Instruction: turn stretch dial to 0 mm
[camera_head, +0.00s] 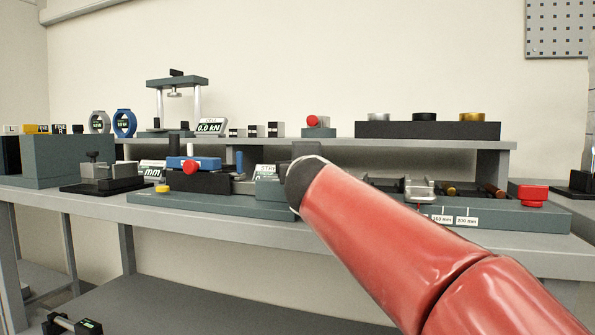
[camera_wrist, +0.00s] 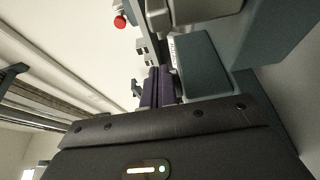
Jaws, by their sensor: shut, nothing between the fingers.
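In the head view my fingers are hidden behind the arm.
Left of my arm is a blue-topped clamp with a red knob (camera_head: 191,168). Right are a metal carriage (camera_head: 419,189) and a red button (camera_head: 533,193). The bench front edge (camera_head: 190,213) is clear.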

